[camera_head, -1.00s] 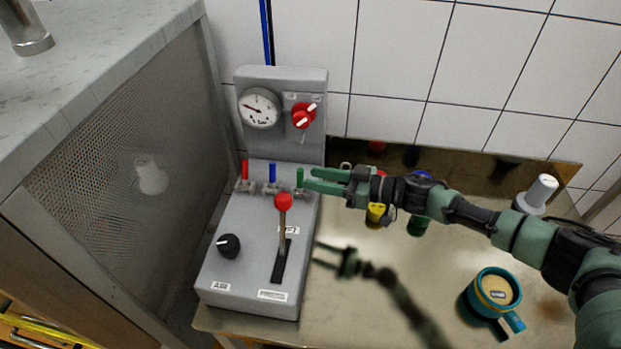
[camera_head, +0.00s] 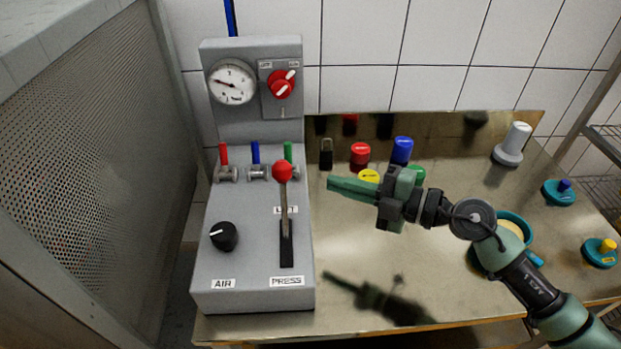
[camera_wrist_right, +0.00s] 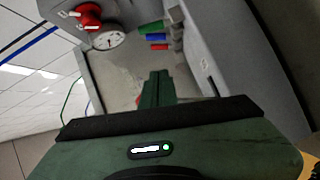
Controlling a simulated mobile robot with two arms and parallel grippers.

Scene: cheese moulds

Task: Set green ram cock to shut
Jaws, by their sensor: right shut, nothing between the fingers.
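The green ram cock (camera_head: 288,152) is on the grey press console (camera_head: 250,215), rightmost of three cocks, with its handle pointing up like the red (camera_head: 223,153) and blue (camera_head: 255,152) ones. The red lever knob partly covers its body. In the right wrist view the green handle (camera_wrist_right: 151,27) shows beyond the fingers, beside the blue one (camera_wrist_right: 156,38). My right gripper (camera_head: 333,183) is shut and empty, right of the console and apart from the green cock; its fingers (camera_wrist_right: 157,80) are together in the wrist view. My left gripper is not in view.
The red-knobbed press lever (camera_head: 283,172) stands just in front of the green cock. A gauge (camera_head: 232,82) and red switch (camera_head: 281,85) are above. A padlock (camera_head: 326,154) and coloured caps, red (camera_head: 360,153) and blue (camera_head: 402,150), stand behind my right gripper.

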